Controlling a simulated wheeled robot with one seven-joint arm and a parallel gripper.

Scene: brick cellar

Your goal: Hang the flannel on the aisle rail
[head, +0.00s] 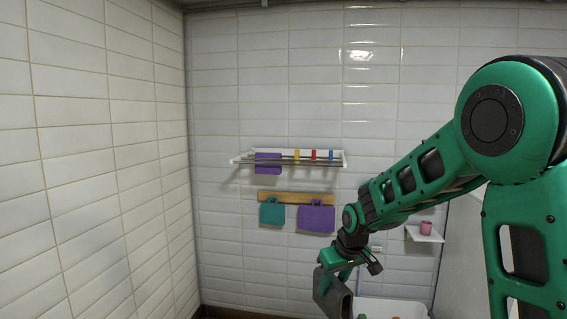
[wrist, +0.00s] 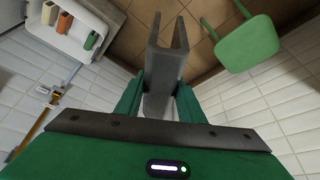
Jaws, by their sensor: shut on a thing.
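A grey flannel (head: 330,291) hangs folded from my gripper (head: 343,263) in the lower right of the head view. In the wrist view the grey flannel (wrist: 166,66) is pinched between the green fingers of my gripper (wrist: 158,95), with its two folded layers standing apart at the far end. A white wall rack with metal rails (head: 290,160) is on the back wall, up and to the left of my gripper. A purple cloth (head: 267,163) hangs over it at its left part. The flannel is apart from the rack.
Yellow, red and blue clips (head: 314,155) sit on the rack. A pink cup (head: 426,228) is on a small shelf. A white crate (head: 385,303) and a green stool (wrist: 247,42) stand lower.

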